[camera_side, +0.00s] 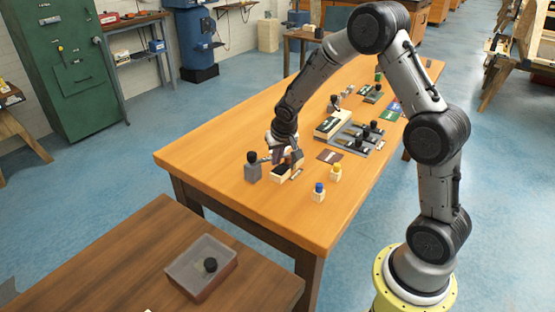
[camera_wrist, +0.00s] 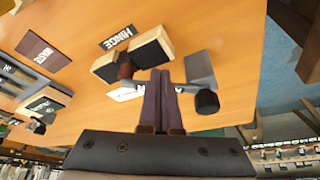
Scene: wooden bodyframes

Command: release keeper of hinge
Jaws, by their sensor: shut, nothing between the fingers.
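The hinge, named by a dark label reading HINGE (camera_wrist: 117,38), shows in the wrist view as pale wooden blocks with dark faces (camera_wrist: 152,48) and a brown round part (camera_wrist: 126,70) between them. The same blocks (camera_side: 281,174) stand near the table's left part in the side view. A grey piece with a black knob (camera_wrist: 206,101) is beside the hinge; it also shows in the side view (camera_side: 252,172). I cannot tell for sure which part is the keeper. My gripper (camera_wrist: 160,74) is shut and empty, fingertips close to the hinge and grey piece; contact is unclear.
Blue-topped (camera_side: 319,192) and yellow-topped (camera_side: 335,173) pale blocks stand right of the hinge. A clear bin (camera_side: 186,270) is on the lower table. The table's front left is clear.

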